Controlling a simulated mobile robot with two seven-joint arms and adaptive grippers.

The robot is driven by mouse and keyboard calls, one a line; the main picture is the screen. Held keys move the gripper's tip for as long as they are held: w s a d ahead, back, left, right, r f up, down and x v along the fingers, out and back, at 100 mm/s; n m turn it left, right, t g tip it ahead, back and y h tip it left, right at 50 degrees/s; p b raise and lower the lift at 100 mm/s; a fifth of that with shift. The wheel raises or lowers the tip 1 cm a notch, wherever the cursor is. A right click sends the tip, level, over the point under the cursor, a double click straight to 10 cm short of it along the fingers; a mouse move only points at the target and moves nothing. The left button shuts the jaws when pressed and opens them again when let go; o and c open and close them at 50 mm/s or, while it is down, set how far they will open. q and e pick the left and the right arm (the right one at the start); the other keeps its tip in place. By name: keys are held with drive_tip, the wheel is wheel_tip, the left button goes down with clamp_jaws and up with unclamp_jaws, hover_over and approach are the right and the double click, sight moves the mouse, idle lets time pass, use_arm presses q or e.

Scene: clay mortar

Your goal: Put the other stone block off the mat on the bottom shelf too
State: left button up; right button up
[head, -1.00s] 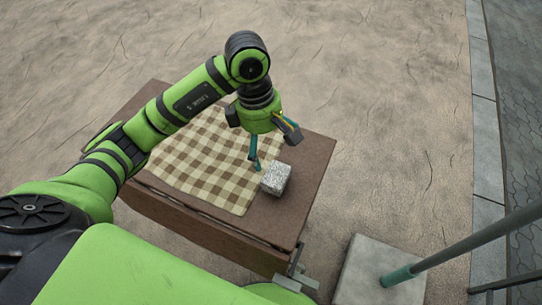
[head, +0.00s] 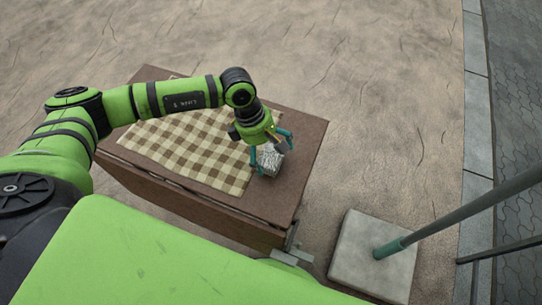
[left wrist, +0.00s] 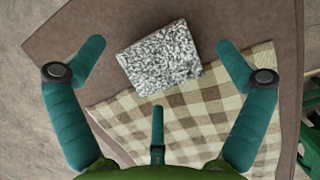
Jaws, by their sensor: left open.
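The stone block (head: 270,162), speckled grey and white, sits on the brown cabinet top at the right edge of the checkered mat (head: 195,150). In the left wrist view the block (left wrist: 160,58) lies just past the mat's edge; the mat (left wrist: 200,118) spreads below it. I cannot tell whether the block's near edge touches the mat. My left gripper (head: 270,158) is open above the block, its teal fingers on either side of it, and the wrist view shows a finger to the left and right of the block with gaps. My right gripper is not in view. The bottom shelf is hidden.
The brown cabinet (head: 300,150) stands on sandy ground. A pale square slab (head: 350,258) with a green-grey pole (head: 450,215) stands to its right. A stone kerb (head: 478,130) runs farther right. The cabinet's right strip is bare.

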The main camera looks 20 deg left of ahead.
use_arm(q)
drive_tip(key=shift+x, duration=1.3)
drive_tip(key=c, duration=1.7)
drive_tip(key=shift+r, duration=0.2)
